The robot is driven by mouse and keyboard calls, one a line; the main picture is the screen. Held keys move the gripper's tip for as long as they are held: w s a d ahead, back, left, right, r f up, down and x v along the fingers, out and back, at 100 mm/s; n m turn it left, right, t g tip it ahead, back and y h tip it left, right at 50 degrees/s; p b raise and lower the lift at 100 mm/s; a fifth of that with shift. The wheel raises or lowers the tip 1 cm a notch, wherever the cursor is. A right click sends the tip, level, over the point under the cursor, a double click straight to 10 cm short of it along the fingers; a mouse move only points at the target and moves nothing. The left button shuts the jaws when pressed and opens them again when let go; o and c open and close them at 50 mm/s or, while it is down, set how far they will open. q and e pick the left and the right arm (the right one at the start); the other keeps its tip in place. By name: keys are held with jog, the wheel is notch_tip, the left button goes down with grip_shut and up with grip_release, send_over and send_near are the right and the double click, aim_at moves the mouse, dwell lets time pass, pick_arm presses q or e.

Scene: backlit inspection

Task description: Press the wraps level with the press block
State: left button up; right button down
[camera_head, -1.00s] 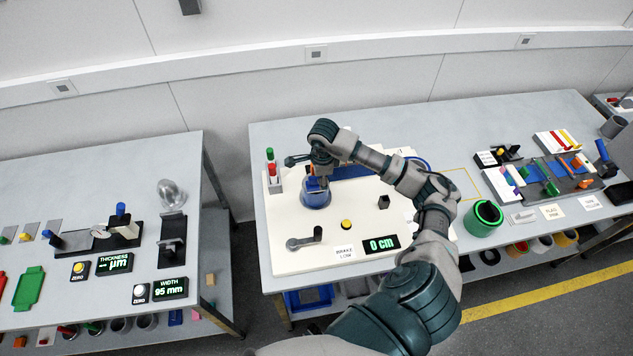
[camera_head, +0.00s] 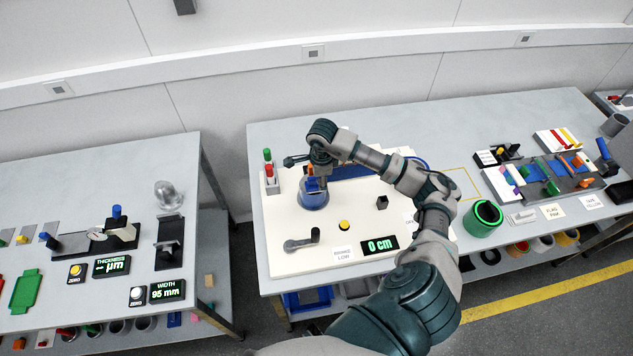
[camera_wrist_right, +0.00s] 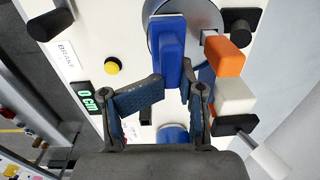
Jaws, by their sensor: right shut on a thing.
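My right gripper (camera_head: 317,182) reaches over the blue-sided round drum (camera_head: 314,202) on the cream machine board. In the right wrist view its fingers (camera_wrist_right: 174,88) are closed around the lower end of a long blue block (camera_wrist_right: 171,48), which appears to be the press block. The block's far end lies over the grey round top (camera_wrist_right: 206,14) of the drum. Whether it touches the drum, I cannot tell. The wraps are too small or hidden to make out. My left gripper is not in view.
Orange (camera_wrist_right: 225,55) and white (camera_wrist_right: 235,96) blocks sit beside the right finger. The board (camera_head: 290,262) carries a yellow button (camera_head: 344,225), a crank (camera_head: 301,240) and a display (camera_head: 380,245) reading 0 cm. A green-rimmed cup (camera_head: 484,216) stands to the right.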

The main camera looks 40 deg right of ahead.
jog(key=shift+d+f, duration=0.25)
jog(key=shift+d, duration=0.4)
jog(key=shift+a+r, duration=0.15)
jog(key=shift+a, duration=0.35)
jog(key=shift+a+r, duration=0.15)
jog(key=shift+a, duration=0.5)
jog(key=shift+d, duration=0.4)
jog(key=shift+d+f, duration=0.2)
jog(key=shift+d, duration=0.05)
jog(key=shift+d+f, duration=0.1)
jog(key=shift+d, duration=0.25)
jog(key=shift+a, duration=0.1)
jog(key=shift+a+b, duration=0.3)
jog(key=shift+a, duration=0.3)
jog(key=shift+a+r, duration=0.1)
jog(key=shift+r, duration=0.1)
jog(key=shift+d+f, duration=0.15)
jog(key=shift+d, duration=0.45)
jog(key=shift+a, duration=0.4)
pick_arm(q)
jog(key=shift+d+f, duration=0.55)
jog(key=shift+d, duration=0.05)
